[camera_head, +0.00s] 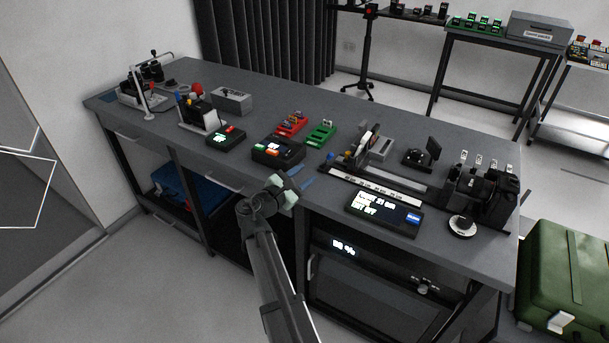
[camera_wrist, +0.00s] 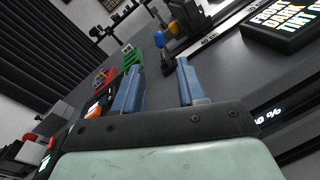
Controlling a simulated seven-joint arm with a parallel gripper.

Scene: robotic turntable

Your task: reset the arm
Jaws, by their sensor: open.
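My gripper (camera_head: 301,177) reaches over the front edge of the grey workbench (camera_head: 262,92) near its middle. In the wrist view my gripper (camera_wrist: 157,88) shows two blue fingers spread apart with nothing between them. My arm comes up from the bottom of the head view to the bench edge. The fingers appear clear of the devices on the bench, though their height over the top is hard to judge.
A black display box (camera_head: 383,213) and a white-marked rail (camera_head: 374,190) lie to the right. A green case (camera_head: 565,275) stands at right. Bare bench lies at the back.

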